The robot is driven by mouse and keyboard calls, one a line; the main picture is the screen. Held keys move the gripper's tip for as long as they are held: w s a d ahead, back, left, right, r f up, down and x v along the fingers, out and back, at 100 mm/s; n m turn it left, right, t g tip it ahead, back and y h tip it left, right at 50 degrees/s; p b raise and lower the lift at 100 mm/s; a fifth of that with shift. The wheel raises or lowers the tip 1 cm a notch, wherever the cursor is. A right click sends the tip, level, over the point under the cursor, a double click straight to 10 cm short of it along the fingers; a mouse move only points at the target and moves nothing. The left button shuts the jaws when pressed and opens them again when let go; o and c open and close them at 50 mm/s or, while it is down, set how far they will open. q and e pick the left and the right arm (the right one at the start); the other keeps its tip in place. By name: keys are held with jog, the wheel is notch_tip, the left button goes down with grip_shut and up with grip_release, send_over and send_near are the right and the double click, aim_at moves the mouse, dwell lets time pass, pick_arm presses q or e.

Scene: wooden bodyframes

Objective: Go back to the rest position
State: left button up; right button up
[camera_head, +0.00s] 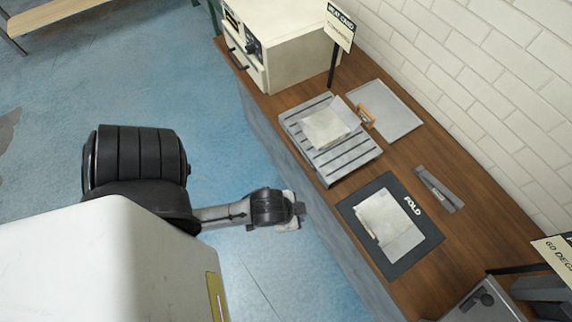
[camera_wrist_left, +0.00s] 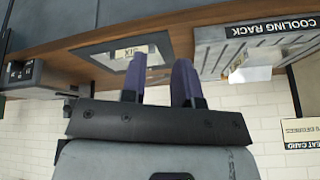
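My left arm comes in from the left in the head view, with its gripper (camera_head: 297,209) over the blue floor beside the bench (camera_head: 455,260). In the left wrist view the two purple fingers of my left gripper (camera_wrist_left: 161,62) stand apart with nothing between them. The gripper is clear of the bench and touches nothing that I can see. My right gripper is not in view.
The bench holds a dark FOLD mat (camera_head: 399,259) with a pale sheet (camera_head: 392,222), a cooling rack (camera_head: 345,167) with a pale piece (camera_head: 326,130), a grey plate (camera_head: 397,112) and a cream oven (camera_head: 295,50). A sign (camera_head: 340,27) stands near the oven. Blue floor lies left.

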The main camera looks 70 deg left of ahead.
pick_arm(q)
jog(key=s, duration=0.1)
jog(key=s+d+g, duration=0.1)
jog(key=s, duration=0.1)
jog(key=shift+d+f+g+h, duration=0.1)
jog(key=shift+d+g+h, duration=0.05)
jog(key=shift+g+h, duration=0.2)
notch_tip(320, 180, up, 21)
jog(key=p, duration=2.1)
